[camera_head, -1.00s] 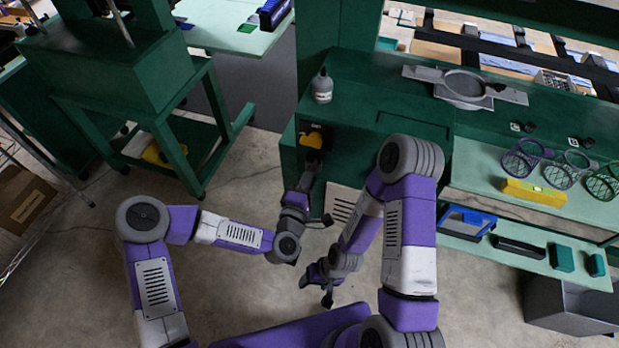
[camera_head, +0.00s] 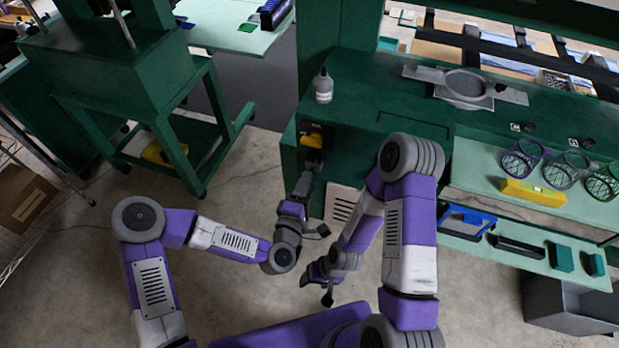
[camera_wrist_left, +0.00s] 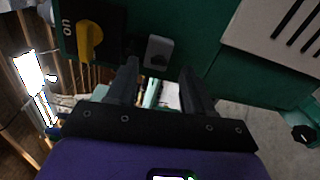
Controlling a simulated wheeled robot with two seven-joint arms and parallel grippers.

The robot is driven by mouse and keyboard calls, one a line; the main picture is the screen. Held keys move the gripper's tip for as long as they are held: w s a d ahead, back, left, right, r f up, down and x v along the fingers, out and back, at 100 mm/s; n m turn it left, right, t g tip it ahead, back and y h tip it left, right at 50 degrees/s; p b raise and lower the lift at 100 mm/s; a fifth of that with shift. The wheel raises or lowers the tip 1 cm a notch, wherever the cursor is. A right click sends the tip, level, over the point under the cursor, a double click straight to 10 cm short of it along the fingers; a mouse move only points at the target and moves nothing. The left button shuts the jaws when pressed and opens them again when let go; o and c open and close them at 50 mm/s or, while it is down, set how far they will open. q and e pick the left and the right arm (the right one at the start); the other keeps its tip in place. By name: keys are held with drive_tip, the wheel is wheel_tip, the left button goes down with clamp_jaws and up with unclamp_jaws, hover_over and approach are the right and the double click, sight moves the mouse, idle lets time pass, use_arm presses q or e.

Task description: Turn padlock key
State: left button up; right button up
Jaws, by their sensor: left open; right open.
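In the left wrist view a small grey block (camera_wrist_left: 158,52) with a darker spot on it looks like the padlock. It sits on the green cabinet face, right of a yellow rotary knob (camera_wrist_left: 88,40) on a black plate marked "ON". The knob also shows in the head view (camera_head: 312,140). My left gripper (camera_wrist_left: 163,88) is open and empty, its two fingers pointing toward the grey block, which shows between and beyond the tips. I cannot make out a key. My right gripper (camera_head: 325,287) hangs low over the floor, away from the cabinet, open and partly hidden by its arm.
A white bottle (camera_head: 323,87) stands on the green cabinet (camera_head: 370,85) above the knob. A vented pale panel (camera_head: 342,203) is to the right below. At right, a bench holds wire baskets (camera_head: 562,168) and a yellow box (camera_head: 533,193). Open floor lies at left.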

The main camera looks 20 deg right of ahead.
use_arm(q)
drive_tip(key=shift+v, duration=2.35)
